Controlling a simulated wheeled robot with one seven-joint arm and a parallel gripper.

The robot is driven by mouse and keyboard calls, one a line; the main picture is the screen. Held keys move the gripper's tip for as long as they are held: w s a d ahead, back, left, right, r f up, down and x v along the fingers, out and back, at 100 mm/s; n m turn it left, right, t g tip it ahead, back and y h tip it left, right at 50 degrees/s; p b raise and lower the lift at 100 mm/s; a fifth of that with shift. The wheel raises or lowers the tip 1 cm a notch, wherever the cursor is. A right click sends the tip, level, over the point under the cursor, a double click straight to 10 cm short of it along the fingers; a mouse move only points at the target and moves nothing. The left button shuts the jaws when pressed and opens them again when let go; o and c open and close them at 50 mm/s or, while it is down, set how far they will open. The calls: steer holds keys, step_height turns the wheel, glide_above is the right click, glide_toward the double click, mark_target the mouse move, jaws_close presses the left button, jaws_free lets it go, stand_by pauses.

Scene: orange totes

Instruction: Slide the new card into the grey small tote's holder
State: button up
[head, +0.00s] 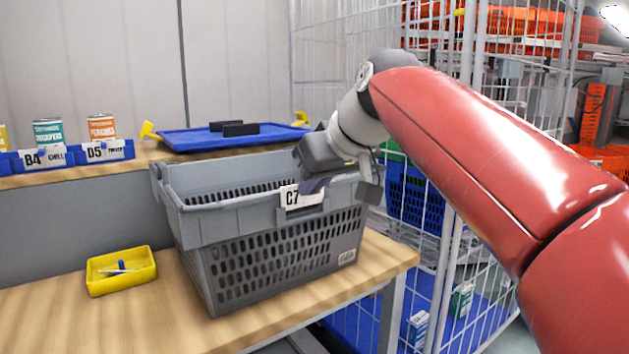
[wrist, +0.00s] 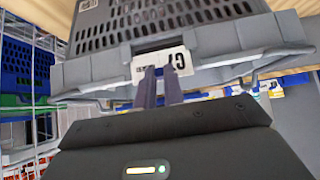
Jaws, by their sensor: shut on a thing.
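The grey small tote (head: 265,235) stands upright on the wooden bench; its perforated side also shows in the wrist view (wrist: 110,25). In the wrist view the card (wrist: 178,62) appears upside down, at the tips of my gripper's two dark fingers. My gripper (head: 313,186) is shut on the card, in front of the tote's rim. The fingers and the card hide much of the holder, so I cannot tell how far the card sits in it.
A yellow tray (head: 121,271) with small items lies left of the tote. A blue lid (head: 230,138) lies on the ledge behind, with labelled blue bins (head: 105,152) and cans to its left. A wire cage (head: 450,200) stands close on the right.

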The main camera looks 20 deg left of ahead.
steer(key=shift+f+b, duration=0.5)
steer(key=shift+f, duration=0.2)
steer(key=o, duration=0.7)
steer(key=shift+o, duration=0.2)
steer(key=v, duration=0.7)
steer(key=s+d+f+m+h, duration=0.2)
steer(key=s+d+f+m, duration=0.1)
steer(key=d+f, duration=0.5)
steer(key=s+d+f+m+h, duration=0.2)
steer(key=s+d+f+m, duration=0.15)
steer(key=d+f, duration=0.45)
steer(key=s+d+f+m+h, duration=0.1)
steer(key=s+d+f, duration=0.3)
steer(key=f, duration=0.4)
steer(key=s+d+f+m+h+p, duration=0.1)
steer(key=s+d+f+m, duration=0.1)
steer(key=s+d+f, duration=0.3)
step_height(320, 180, down, 3)
steer(key=shift+s+d+f+h, duration=0.1)
steer(key=shift+s+d+h, duration=0.25)
steer(key=shift+s, duration=0.45)
